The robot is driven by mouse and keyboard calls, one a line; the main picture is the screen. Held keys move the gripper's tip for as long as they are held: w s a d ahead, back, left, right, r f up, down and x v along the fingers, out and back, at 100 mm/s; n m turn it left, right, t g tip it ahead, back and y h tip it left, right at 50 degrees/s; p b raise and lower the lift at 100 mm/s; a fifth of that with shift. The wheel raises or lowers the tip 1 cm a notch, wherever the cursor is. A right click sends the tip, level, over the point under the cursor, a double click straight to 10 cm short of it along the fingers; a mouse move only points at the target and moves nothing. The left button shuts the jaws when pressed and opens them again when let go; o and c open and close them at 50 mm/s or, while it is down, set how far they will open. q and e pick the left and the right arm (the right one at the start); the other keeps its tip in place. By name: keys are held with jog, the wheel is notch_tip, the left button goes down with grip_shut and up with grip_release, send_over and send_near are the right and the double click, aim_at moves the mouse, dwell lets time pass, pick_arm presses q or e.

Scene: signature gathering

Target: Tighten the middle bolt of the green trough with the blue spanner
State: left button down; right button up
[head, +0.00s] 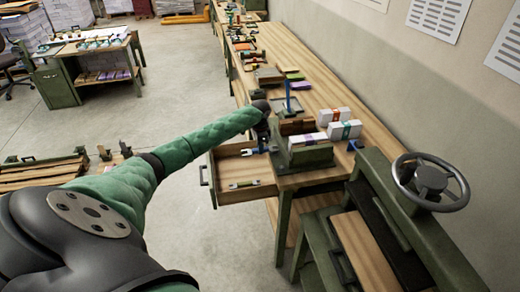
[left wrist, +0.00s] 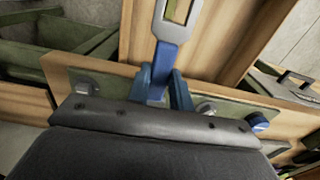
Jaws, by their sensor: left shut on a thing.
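My left gripper (head: 262,143) is over the far side of the open drawer at the bench. The spanner's jaw end is hidden by the gripper. The green trough (head: 311,158) stands on the bench corner, just right of the drawer. Part of a green structure (left wrist: 60,38) shows at upper left in the wrist view; I cannot tell surely whether it is the trough. The trough's middle bolt cannot be made out.
The wooden drawer (head: 228,158) is pulled out left and holds a small tool (head: 245,184). Boxes (head: 345,130) and a blue upright post (head: 289,95) stand behind the trough. A green press with a handwheel (head: 430,181) is at right.

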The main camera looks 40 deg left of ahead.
pick_arm(q)
jog(key=shift+r, duration=1.6)
